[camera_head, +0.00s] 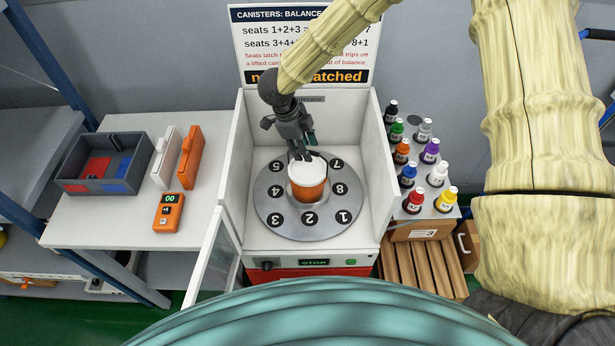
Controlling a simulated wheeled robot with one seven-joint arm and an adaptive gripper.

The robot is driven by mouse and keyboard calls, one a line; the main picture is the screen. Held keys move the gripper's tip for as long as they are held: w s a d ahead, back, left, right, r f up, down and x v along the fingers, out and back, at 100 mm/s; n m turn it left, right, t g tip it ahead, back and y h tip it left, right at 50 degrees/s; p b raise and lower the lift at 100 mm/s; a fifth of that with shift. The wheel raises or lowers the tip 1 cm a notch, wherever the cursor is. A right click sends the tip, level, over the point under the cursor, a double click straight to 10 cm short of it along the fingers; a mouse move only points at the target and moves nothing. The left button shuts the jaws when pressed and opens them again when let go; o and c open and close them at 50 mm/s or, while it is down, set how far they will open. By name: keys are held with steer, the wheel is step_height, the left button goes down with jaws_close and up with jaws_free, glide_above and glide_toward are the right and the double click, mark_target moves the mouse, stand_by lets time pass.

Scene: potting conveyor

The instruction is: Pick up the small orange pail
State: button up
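The small orange pail (309,194) has a white top and stands upright at the middle of the round grey turntable (310,232), inside the white booth. My gripper (302,157) points down from behind, with its dark fingers at the back edge of the pail's white top. The fingers look close together. I cannot tell whether they touch or hold the pail, and its far side is hidden.
Numbered black seats ring the pail. White booth walls (230,160) stand on both sides, with an open door at the front left. Several coloured bottles (408,174) stand at right. A grey divided bin (132,184) and an orange device (169,212) sit on the left table.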

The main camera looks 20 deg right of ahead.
mark_target(308, 172)
steer(key=shift+p+x, duration=0.35)
steer(key=shift+x, duration=1.05)
jaws_close()
